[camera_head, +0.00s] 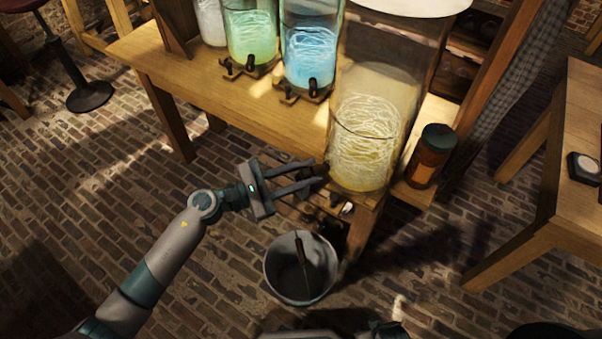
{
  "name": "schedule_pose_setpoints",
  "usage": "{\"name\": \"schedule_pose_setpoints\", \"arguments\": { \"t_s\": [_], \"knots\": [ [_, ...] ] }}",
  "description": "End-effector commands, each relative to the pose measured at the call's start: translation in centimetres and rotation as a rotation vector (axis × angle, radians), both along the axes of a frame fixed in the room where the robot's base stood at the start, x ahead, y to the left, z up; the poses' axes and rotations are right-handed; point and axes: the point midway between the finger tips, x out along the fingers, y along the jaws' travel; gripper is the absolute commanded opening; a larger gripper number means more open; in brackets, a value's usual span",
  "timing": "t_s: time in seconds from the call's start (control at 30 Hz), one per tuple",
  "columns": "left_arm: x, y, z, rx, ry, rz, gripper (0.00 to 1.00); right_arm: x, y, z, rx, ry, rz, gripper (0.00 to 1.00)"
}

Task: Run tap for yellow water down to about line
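The tall clear jar of yellow water (366,150) stands at the right end of the wooden bench. Its water surface shows about midway up the glass, and I cannot make out a separate marker line. Small dark tap parts (333,199) sit low at its front. My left gripper (316,174) is beside the jar's base, with its two fingers spread around a dark knob; contact is unclear. A grey bucket (276,272) stands on the floor below, with a thin dark brown strip inside. I cannot see whether water runs.
Jars of blue (310,58) and green (250,35) water stand further left on the bench (190,75), with taps in front. A brown, dark-lidded jar (431,157) stands right of the yellow one. Another table (575,130) is at right. Brick floor lies open at left.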

Motion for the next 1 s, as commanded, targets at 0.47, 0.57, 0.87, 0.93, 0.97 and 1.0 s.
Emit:
{"name": "schedule_pose_setpoints", "arguments": {
  "t_s": [0.47,0.57,0.87,0.93,0.97,1.0],
  "knots": [
    [0.0,0.0,0.5,-0.126,0.371,0.001,0.03,-0.1,0.1,3.5,0.002,0.001,0.001,0.31],
    [0.0,0.0,0.4,-0.166,0.484,0.002,0.03,-0.1,0.1,4.2,0.001,0.001,0.0,0.31],
    [0.0,0.0,0.0,-0.202,0.581,0.001,0.03,-0.1,0.1,4.4,0.001,0.001,0.0,0.31],
    [0.0,0.0,0.0,-0.202,0.58,0.001,0.03,-0.1,0.1,4.4,0.001,0.001,0.0,0.31],
    [0.0,0.0,0.0,-0.202,0.58,0.001,0.03,-0.1,0.1,4.4,0.001,0.001,0.0,0.31],
    [0.0,0.0,0.0,-0.202,0.581,0.001,0.03,-0.1,0.1,4.5,0.001,0.001,0.0,0.31]
  ]
}}
